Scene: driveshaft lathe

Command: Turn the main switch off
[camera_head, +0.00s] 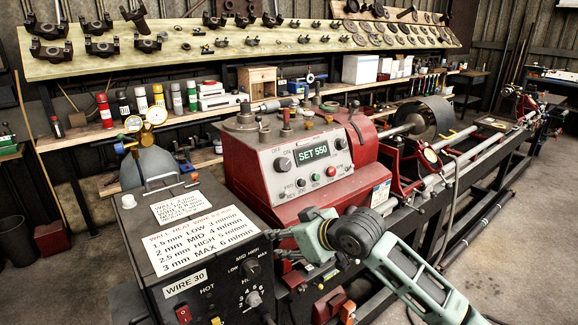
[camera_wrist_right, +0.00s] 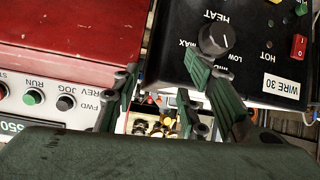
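Neither view labels a main switch. The red lathe headstock panel has a black knob (camera_head: 283,163) by an OFF mark, a lit "SET 550" display (camera_head: 314,152) and several buttons. The black wire box has a red rocker switch (camera_head: 183,314), which also shows in the right wrist view (camera_wrist_right: 299,46); its position is unclear. My right gripper (camera_head: 288,243) is in the gap between headstock and box. In the right wrist view its green fingers (camera_wrist_right: 165,95) are apart with nothing held between them. My left gripper is not in view.
The box's heat knob (camera_wrist_right: 213,38) is close to the fingers. Gauges (camera_head: 154,115) stand behind the box. The lathe bed (camera_head: 460,150) runs back right. A bench with spray cans (camera_head: 104,110) and a sloped parts board (camera_head: 200,50) are behind. The floor at right is clear.

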